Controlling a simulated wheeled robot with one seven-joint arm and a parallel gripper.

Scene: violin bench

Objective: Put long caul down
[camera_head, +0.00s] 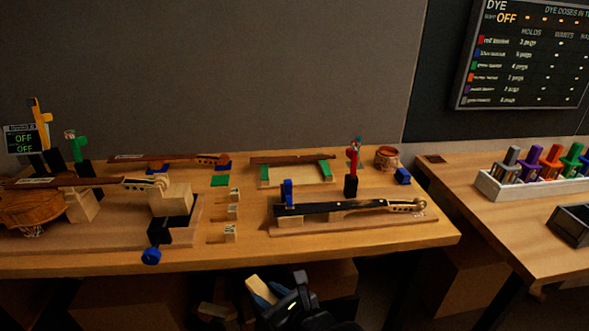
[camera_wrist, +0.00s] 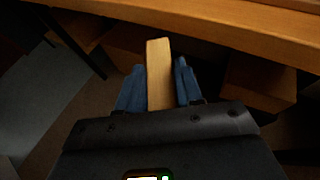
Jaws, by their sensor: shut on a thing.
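The long caul (camera_wrist: 158,75), a pale wooden bar, is held between the two blue fingers of my gripper (camera_wrist: 160,88) in the wrist view. My gripper is shut on it, and the caul sticks out past the fingertips. In the head view, my gripper (camera_head: 262,292) and the pale caul (camera_head: 254,284) are at the bottom middle, in front of the bench's front edge and apart from the benchtop. The caul's near end is hidden by the gripper body.
The wooden bench (camera_head: 330,248) carries violin parts. A black fingerboard and neck (camera_head: 345,208) lie on a board at right, and a violin body (camera_head: 35,205) is at left. Small pale blocks (camera_head: 231,233) stand mid-bench. A blue-knobbed clamp (camera_head: 151,256) overhangs the front edge. A second table (camera_head: 480,215) is at right.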

